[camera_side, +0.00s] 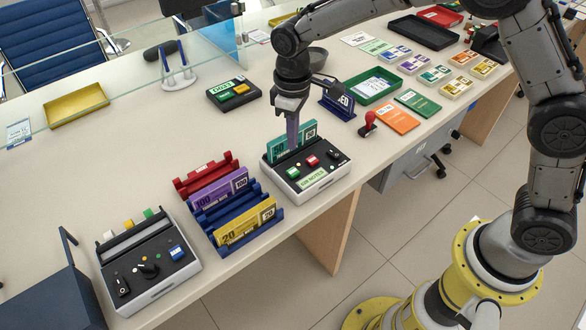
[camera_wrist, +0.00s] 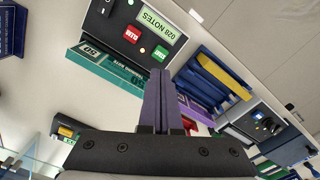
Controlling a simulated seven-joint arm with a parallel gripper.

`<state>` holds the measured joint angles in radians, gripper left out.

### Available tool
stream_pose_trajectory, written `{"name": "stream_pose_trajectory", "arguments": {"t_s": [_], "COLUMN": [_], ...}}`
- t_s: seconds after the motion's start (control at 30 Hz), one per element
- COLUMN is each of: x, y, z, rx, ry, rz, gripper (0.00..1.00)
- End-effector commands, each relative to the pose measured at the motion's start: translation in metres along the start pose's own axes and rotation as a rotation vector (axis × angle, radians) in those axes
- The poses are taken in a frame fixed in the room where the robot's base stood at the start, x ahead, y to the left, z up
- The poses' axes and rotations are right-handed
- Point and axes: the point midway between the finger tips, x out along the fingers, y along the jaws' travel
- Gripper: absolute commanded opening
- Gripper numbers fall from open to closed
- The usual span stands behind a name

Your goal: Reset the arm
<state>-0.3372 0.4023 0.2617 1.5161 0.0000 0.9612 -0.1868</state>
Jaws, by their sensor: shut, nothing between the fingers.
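My gripper (camera_side: 292,146) points down beside the note counter, its narrow purple-grey fingers together and empty. In the wrist view my gripper (camera_wrist: 158,72) also shows closed, with its tips in front of the gap between the counter and the blue rack. The note counter (camera_side: 318,181) is a black-topped white box with red and green buttons and a display reading 028 NOTES. A teal 50 note bundle (camera_side: 306,133) stands at its back edge, partly hidden by the fingers. It also shows in the wrist view (camera_wrist: 105,67).
A blue rack (camera_side: 204,212) holds a purple 100 bundle (camera_side: 215,190) and a yellow 20 bundle (camera_side: 246,226), with a red holder behind. A second machine (camera_side: 150,268) stands front left. A red-handled stamp (camera_side: 367,124) and a green tray (camera_side: 376,86) lie right. The counter's left-centre is clear.

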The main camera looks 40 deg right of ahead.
Motion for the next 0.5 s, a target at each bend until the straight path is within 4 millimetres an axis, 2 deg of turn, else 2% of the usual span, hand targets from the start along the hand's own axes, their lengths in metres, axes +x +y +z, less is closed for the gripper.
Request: {"name": "stream_pose_trajectory", "arguments": {"t_s": [0.43,0.5], "x": [-0.006,-0.015], "y": [0.002,0.007], "z": [0.001,0.000], "rx": [0.004,0.015], "ry": [0.000,0.019], "rz": [0.000,0.004], "gripper": [0.00,0.00]}}
